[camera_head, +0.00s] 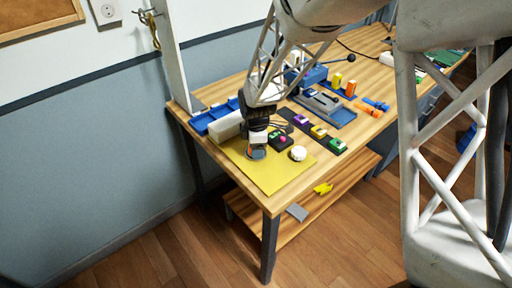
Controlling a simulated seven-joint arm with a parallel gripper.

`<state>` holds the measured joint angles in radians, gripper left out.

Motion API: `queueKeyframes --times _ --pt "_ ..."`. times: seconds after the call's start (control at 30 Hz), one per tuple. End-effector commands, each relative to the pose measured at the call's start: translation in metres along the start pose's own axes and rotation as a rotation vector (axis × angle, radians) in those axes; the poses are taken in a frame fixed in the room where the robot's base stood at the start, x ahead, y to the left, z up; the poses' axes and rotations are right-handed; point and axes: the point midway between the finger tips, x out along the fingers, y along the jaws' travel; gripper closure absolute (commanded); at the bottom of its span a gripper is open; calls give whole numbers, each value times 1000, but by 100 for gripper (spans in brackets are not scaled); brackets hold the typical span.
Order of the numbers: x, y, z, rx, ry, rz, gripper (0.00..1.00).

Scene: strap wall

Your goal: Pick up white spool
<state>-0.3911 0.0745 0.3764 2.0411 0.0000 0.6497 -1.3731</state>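A small round white thing, which looks like the white spool (298,153), sits on the right part of the yellow mat (270,180). My gripper (257,152) points down over the mat, to the left of the spool and apart from it. The fingertips are small and dark here, with a grey-blue patch at their end. I cannot tell whether they are open, shut or holding something.
A dark box with a pink button (283,139) stands just behind the spool. A white block (227,126) and a blue tray (212,117) are at the left. A dark strip with coloured blocks (318,132) lies behind right. The mat's front is clear.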

Motion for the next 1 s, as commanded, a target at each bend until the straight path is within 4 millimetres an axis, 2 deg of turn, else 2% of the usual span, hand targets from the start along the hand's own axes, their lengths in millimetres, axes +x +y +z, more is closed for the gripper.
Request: queueKeyframes --times 0.03,0.1,0.53,0.67,0.83,1.0 --pt "0 0 0 0 0 0 56" --pt "0 0 0 0 0 0 65" --pt "-6 0 0 0 0 1 65" --pt "-16 0 0 0 0 1 65" --pt "-39 0 0 0 0 2 65" --pt "-38 -23 4 0 0 0 65"
